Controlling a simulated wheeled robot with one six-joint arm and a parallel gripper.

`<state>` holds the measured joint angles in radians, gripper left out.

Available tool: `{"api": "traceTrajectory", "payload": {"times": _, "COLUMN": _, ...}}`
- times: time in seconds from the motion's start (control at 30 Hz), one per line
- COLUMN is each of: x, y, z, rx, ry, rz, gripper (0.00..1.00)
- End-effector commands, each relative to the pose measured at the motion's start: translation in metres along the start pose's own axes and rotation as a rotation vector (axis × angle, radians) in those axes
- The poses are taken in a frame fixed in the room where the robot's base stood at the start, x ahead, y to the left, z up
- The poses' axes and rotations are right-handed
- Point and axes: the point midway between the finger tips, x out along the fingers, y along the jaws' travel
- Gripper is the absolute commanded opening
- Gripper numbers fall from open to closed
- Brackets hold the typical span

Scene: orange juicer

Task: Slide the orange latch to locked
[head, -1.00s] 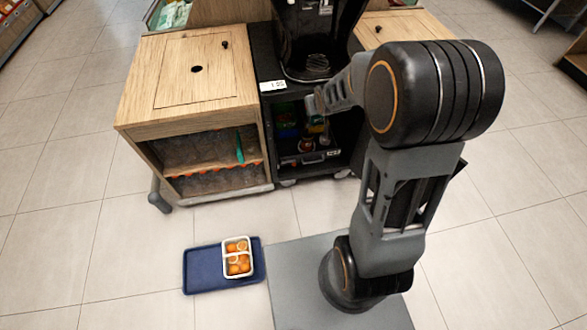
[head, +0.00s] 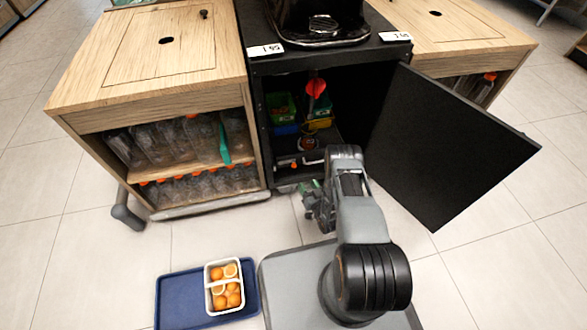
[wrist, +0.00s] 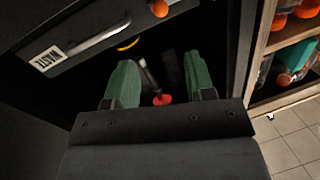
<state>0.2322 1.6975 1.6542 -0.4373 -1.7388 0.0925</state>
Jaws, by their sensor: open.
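A small round orange piece, which looks like the latch (wrist: 159,8), shows at the top edge of the wrist view, on the black drawer front with the WASTE label (wrist: 47,61). In the head view an orange spot (head: 293,165) shows on that drawer front, low in the open black cabinet. My gripper (wrist: 158,62) is open and empty, its two green fingers apart and clear of the orange piece. In the head view my gripper (head: 310,198) is low in front of the cabinet opening. Whether the latch is locked cannot be told.
The black cabinet door (head: 450,140) stands open on the right. A red piece (head: 316,88) and coloured bins (head: 282,108) are inside the cabinet. A wooden bottle cart (head: 150,110) stands at left. A blue tray (head: 175,300) holds a white box of oranges (head: 223,287).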

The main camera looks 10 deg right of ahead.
Motion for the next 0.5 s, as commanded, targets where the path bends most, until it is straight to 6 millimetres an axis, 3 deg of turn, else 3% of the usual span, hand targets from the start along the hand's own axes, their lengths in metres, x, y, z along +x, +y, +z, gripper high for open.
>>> {"api": "traceTrajectory", "payload": {"times": 0.03, "x": -0.003, "y": 0.0, "z": 0.009, "rx": 0.006, "ry": 0.008, "rz": -0.003, "gripper": 0.5}}
{"api": "traceTrajectory", "payload": {"times": 0.17, "x": 0.002, "y": -0.002, "z": 0.014, "rx": 0.01, "ry": 0.025, "rz": -0.007, "gripper": 0.5}}
{"api": "traceTrajectory", "payload": {"times": 0.5, "x": 0.064, "y": -0.002, "z": 0.014, "rx": 0.01, "ry": 0.027, "rz": -0.008, "gripper": 0.5}}
